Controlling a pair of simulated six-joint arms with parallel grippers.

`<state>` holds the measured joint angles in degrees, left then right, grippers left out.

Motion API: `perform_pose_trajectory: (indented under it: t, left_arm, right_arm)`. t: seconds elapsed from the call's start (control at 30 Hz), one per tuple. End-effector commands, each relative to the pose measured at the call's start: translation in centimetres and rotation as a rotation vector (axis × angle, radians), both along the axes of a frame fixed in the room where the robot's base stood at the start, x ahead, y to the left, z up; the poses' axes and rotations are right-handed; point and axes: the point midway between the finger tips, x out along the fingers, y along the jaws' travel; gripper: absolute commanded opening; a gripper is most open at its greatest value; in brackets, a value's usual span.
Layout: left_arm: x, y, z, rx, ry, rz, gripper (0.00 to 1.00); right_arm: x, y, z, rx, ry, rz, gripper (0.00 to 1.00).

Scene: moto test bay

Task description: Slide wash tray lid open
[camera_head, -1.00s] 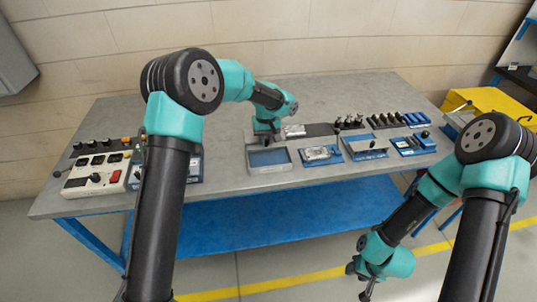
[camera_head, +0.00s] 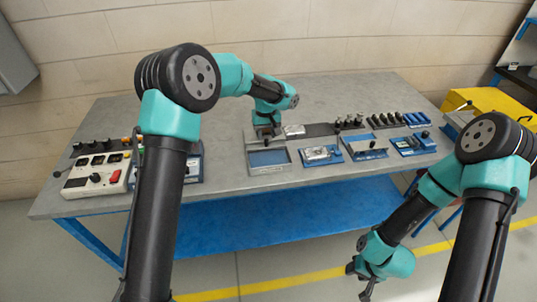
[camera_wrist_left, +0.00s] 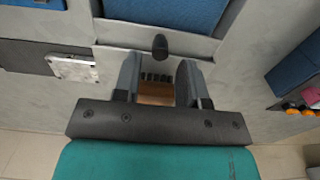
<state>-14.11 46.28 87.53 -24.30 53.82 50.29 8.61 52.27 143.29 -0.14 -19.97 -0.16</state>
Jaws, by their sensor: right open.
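The wash tray (camera_head: 270,170) is a grey box with a blue interior near the table's front edge. Its blue opening is exposed at the front, and a grey lid part lies at the back. A black knob (camera_wrist_left: 160,45) stands on the grey part in the left wrist view, with the blue interior beyond it. My left gripper (camera_head: 266,134) is over the back of the tray. In the wrist view its fingers (camera_wrist_left: 160,75) are apart, with the knob just past their tips and centred between them. My right gripper (camera_head: 358,280) hangs open and empty over the floor, in front of the table.
A control box (camera_head: 97,177) with a red switch sits at the table's left. Blue fixtures (camera_head: 367,147) and a dark mat with several small parts stand right of the tray. A silver part (camera_wrist_left: 73,68) lies beside the tray's back.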

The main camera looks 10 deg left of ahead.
Motion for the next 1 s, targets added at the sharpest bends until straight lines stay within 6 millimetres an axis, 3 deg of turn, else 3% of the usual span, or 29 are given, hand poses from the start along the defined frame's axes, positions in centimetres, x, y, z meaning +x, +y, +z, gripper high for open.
perform_pose_trajectory:
  t: [0.53, 1.0]
  left_arm:
    - [0.0, 0.0, 4.2, 0.0, -0.001, 0.001, 0.38]
    - [0.0, 0.0, 4.5, 0.001, 0.0, 0.0, 0.38]
  right_arm:
    - [0.0, 0.0, 0.0, 0.0, 0.0, 0.0, 0.43]
    - [0.0, 0.0, 0.0, 0.0, 0.0, 0.0, 0.43]
